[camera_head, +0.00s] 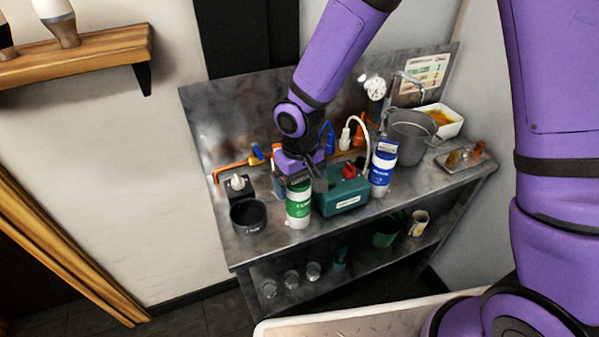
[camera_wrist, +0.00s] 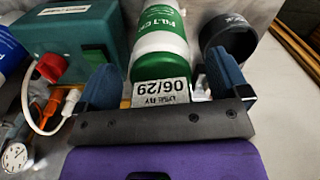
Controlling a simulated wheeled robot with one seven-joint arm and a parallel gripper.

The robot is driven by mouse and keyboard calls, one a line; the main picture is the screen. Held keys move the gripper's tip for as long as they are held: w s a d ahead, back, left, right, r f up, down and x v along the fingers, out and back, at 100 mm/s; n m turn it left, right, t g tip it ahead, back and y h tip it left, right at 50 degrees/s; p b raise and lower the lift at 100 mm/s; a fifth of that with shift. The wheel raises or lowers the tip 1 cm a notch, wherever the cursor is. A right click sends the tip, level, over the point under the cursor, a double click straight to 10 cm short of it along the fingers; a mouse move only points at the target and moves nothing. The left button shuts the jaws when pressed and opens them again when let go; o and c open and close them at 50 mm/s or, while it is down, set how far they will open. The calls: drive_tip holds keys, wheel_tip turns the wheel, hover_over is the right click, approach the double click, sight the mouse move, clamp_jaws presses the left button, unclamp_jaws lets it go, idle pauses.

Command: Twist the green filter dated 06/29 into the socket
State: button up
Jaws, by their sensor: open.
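The green and white filter (camera_head: 298,207) stands upright near the front of the metal bench. In the wrist view the filter (camera_wrist: 160,38) carries a white label reading 06/29, upside down in that picture. My gripper (camera_wrist: 164,80) is open, with one blue-padded finger on each side of the filter's label end. I cannot tell whether the pads touch it. In the head view my gripper (camera_head: 304,178) is over the filter's top and partly hides it. I cannot identify the socket with certainty; a black block with a white top (camera_head: 238,185) stands at the bench's left.
A teal box with a red knob (camera_head: 343,193) stands close right of the filter, and a black cup (camera_head: 248,217) stands to its left. A blue and white canister (camera_head: 383,170) and a grey pot (camera_head: 408,138) are further right. The bench's front strip (camera_head: 345,218) is clear.

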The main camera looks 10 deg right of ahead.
drive_tip(key=c, duration=1)
drive_tip(key=o, duration=0.3)
drive_tip(key=shift+c, duration=1.4)
drive_tip(key=shift+r, duration=2.45)
